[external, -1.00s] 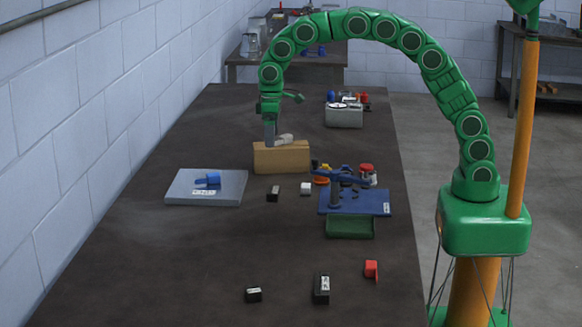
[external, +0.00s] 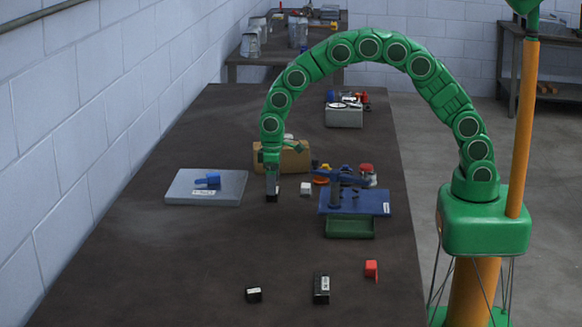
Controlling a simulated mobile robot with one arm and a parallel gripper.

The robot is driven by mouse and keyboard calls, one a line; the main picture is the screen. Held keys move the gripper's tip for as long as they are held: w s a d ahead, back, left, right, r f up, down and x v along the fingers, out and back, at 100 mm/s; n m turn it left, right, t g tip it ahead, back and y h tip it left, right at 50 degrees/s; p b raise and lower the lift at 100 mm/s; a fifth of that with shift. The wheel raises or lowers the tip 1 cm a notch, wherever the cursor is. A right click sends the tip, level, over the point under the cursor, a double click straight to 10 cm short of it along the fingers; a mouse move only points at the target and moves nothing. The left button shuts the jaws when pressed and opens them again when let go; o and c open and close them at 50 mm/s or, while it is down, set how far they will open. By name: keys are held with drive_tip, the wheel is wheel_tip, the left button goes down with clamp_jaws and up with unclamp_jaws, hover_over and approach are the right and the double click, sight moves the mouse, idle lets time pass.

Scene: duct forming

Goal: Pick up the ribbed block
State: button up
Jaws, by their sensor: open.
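My gripper (external: 272,187) points straight down at a small dark block (external: 272,198), in the middle of the table. The jaws are open and hide most of this block, so I cannot tell whether they are around it or just above it. A larger upright black block (external: 321,289) with a pale label stands near the front. A smaller black block (external: 253,296) with a white top lies to its left. Ribs are too small to make out clearly on any of them.
A grey plate (external: 230,190) with a blue part lies left of my gripper. A tan box (external: 293,160) stands behind it. A white cube (external: 306,188), blue stand (external: 376,203) and green tray (external: 350,228) are to the right. The front left of the table is clear.

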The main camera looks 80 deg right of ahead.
drive_tip(key=shift+d+f, duration=0.1)
drive_tip(key=shift+f, duration=1.45)
drive_tip(key=shift+c, duration=0.5)
drive_tip(key=c, duration=1.3)
